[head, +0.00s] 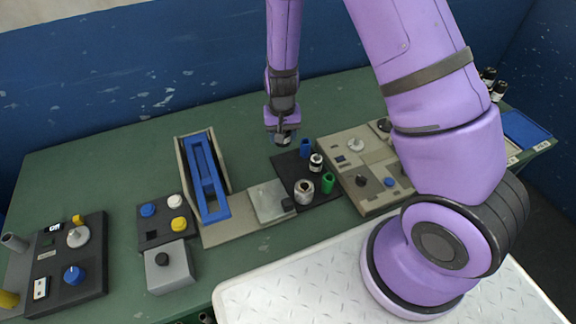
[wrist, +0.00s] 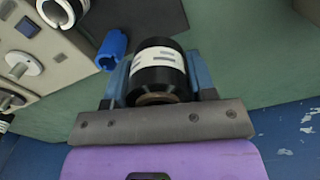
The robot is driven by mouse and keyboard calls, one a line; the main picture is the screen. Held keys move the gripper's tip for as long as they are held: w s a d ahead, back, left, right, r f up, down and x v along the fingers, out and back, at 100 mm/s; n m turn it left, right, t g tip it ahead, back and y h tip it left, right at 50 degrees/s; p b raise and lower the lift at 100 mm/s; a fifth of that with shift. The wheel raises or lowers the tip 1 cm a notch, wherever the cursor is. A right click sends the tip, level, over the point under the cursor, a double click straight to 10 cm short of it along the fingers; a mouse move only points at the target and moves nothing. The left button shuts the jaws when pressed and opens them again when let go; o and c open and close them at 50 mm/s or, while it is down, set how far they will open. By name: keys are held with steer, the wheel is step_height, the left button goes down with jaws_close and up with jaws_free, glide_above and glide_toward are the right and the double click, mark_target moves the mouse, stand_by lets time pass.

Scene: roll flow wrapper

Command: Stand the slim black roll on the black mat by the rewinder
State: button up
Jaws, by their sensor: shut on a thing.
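My gripper (head: 284,136) is shut on a black roll with a white label band (wrist: 160,68). Its blue fingers lie on either side of the roll in the wrist view. In the head view the roll (head: 283,141) is mostly hidden under the gripper. The black mat (head: 287,165) is just in front of the gripper, and in the wrist view it (wrist: 150,14) shows at the top. The held roll appears to be above the bench behind the mat's far edge; the exact gap is unclear.
On the mat stand a blue roll (head: 305,148), a black-and-white roll (head: 316,162), a grey roll (head: 303,189) and a green roll (head: 328,183). A beige machine with dials (head: 366,170) borders it at right. Green bench (head: 245,140) is clear behind the mat.

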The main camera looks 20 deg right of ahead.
mark_target(283, 160)
steer(key=shift+f, duration=4.1)
steer(key=shift+f, duration=0.1)
steer(key=o, duration=0.9)
steer(key=shift+o, duration=0.2)
